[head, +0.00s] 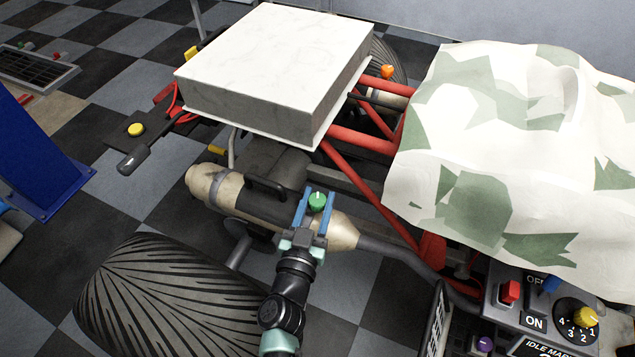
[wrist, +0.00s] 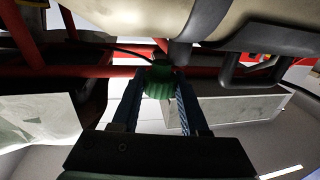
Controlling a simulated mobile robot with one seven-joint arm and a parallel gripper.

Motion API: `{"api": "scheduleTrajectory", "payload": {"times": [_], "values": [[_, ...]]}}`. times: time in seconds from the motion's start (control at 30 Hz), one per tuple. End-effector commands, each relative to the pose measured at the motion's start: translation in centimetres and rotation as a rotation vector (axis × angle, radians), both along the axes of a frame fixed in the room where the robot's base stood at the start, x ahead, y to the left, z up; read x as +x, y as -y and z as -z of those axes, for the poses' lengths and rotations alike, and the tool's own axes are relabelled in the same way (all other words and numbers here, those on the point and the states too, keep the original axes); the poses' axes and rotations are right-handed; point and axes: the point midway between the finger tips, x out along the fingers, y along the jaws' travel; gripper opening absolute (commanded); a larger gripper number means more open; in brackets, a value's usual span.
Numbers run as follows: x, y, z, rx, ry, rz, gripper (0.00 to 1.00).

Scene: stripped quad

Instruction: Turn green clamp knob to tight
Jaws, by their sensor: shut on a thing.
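The green clamp knob (head: 317,202) sits on top of the tan and black exhaust canister (head: 344,233) in the head view. My gripper (head: 317,197) reaches it from the front, with one blue finger on each side of the knob. In the wrist view the green knob (wrist: 160,80) is between the fingertips of my gripper (wrist: 160,97), which is shut on it. No marking for tight or loose can be made out on the knob.
A large white box (head: 270,70) lies over the red frame behind the canister. A camouflage cloth (head: 500,150) covers the right side. A ribbed tyre (head: 170,295) stands at front left. A control panel with a yellow dial (head: 585,317) and red switch (head: 509,292) is at lower right.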

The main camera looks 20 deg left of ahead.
Motion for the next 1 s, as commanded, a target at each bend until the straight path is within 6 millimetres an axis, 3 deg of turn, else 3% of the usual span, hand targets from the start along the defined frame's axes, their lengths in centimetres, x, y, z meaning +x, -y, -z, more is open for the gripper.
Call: {"api": "scheduleTrajectory", "payload": {"times": [0.03,0.47,1.0], "values": [[0.1,-0.4,-1.2,0.002,-0.003,0.018,0.00],[0.1,-0.5,-0.3,-0.003,0.012,0.282,0.00],[0.2,-0.4,0.2,-0.003,0.005,0.729,0.00]]}}
